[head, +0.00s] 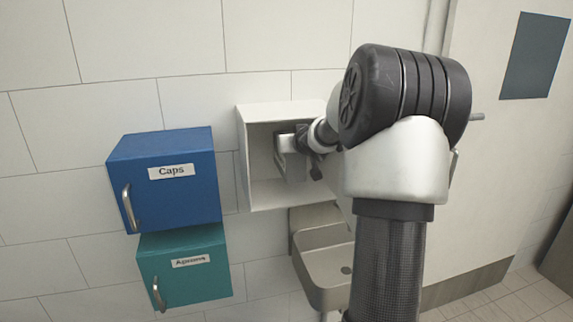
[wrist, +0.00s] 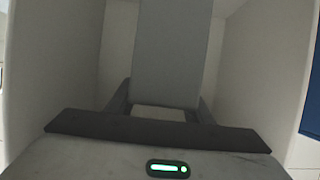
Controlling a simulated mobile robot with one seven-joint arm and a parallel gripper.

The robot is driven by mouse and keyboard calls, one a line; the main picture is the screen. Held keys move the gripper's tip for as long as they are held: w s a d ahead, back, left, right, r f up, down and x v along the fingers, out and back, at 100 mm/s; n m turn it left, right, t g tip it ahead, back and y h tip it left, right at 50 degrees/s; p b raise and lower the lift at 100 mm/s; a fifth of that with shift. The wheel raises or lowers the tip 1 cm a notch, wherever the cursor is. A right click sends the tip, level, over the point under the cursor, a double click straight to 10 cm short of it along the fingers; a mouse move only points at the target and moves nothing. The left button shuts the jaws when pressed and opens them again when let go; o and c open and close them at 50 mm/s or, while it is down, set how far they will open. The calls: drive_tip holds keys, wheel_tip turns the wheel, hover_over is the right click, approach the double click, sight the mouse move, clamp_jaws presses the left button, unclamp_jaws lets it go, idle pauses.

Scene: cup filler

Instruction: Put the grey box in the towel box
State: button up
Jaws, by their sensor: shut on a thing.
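The towel box appears to be the white open-fronted box (head: 262,195) fixed to the wall above the sink. My gripper (head: 290,145) reaches into its opening. In the wrist view my gripper (wrist: 165,97) is shut on the grey box (wrist: 171,45), a plain grey upright block between the two dark fingers. The white walls of the towel box (wrist: 248,75) rise on both sides of the grey box, with a gap on each side. In the head view my arm and gripper mostly hide the grey box. I cannot tell whether it touches the towel box's floor or back.
A blue box labelled Caps (head: 175,195) hangs left of the towel box. A teal box labelled Aprons (head: 190,275) is below it. A metal sink (head: 330,265) sits under the towel box. A door (head: 510,150) is at the right, behind my arm.

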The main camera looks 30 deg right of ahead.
wheel_tip(320, 180, down, 3)
drive_tip(key=shift+f+b, duration=0.1)
drive_tip(key=shift+b, duration=0.85)
drive_tip(key=shift+w+f+b, duration=0.2)
drive_tip(key=shift+f+b, duration=0.5)
drive_tip(key=shift+f, duration=1.15)
drive_tip(key=shift+f, duration=0.1)
drive_tip(key=shift+f, duration=0.2)
drive_tip(key=o, duration=1.3)
drive_tip(key=shift+r, duration=0.15)
